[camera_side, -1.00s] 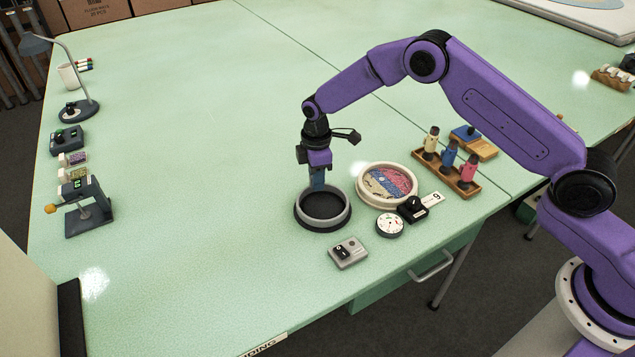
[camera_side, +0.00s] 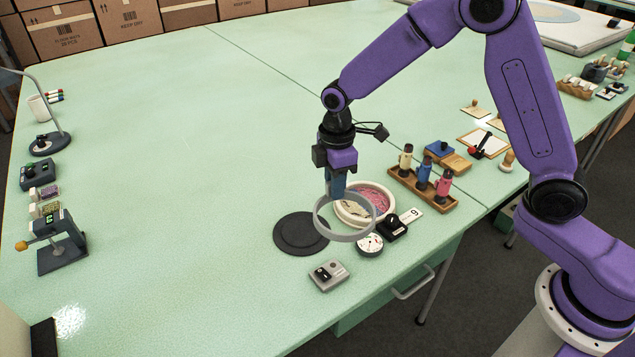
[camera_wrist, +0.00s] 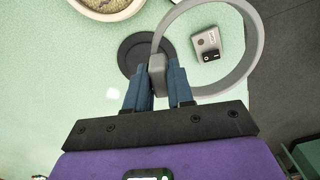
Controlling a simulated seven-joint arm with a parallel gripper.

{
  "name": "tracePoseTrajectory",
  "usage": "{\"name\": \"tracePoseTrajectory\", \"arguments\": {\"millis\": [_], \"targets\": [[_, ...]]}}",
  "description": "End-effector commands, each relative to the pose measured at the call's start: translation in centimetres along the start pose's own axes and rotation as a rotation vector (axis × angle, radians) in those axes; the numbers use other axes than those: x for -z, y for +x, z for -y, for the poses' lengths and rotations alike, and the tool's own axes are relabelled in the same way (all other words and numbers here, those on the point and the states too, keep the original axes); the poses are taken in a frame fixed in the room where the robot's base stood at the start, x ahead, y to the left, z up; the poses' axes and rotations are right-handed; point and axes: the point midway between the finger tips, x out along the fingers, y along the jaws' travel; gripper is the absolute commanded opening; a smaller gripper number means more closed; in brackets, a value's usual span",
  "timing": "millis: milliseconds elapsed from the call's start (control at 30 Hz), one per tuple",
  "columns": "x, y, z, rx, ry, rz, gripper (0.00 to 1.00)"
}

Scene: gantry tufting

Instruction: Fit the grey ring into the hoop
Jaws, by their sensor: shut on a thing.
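My gripper (camera_side: 337,192) is shut on the wall of the grey ring (camera_side: 324,228) and holds it up in the air, roughly level. In the wrist view the blue fingers (camera_wrist: 157,82) pinch a block on the near left side of the grey ring (camera_wrist: 246,62). The hoop (camera_side: 345,215) is a cream round frame lying on the table, with a pink and pale pattern inside. In the side view the ring covers part of it. In the wrist view only the hoop's edge (camera_wrist: 108,15) shows at the top left.
A dark round pad (camera_side: 295,236) lies empty on the table. Near the hoop are a grey switch box (camera_side: 328,275), a round dial (camera_side: 369,246), a black device (camera_side: 392,229) with a "9" card, and a wooden rack (camera_side: 420,188) of bottles. The table's left middle is clear.

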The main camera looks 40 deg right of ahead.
Motion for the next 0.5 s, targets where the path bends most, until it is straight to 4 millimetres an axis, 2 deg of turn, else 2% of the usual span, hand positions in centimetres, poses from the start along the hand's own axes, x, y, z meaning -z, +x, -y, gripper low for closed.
{"name": "tracePoseTrajectory", "arguments": {"millis": [133,267,367,500], "targets": [[-0.8,-0.7,1.2,0.0,0.0,0.0,0.0],[-1.4,-0.8,1.3,0.001,0.011,0.0,0.0],[-2.4,-0.5,0.0,0.001,0.046,0.0,0.0],[-5.0,0.6,-3.8,0.002,0.131,0.0,0.0]]}}
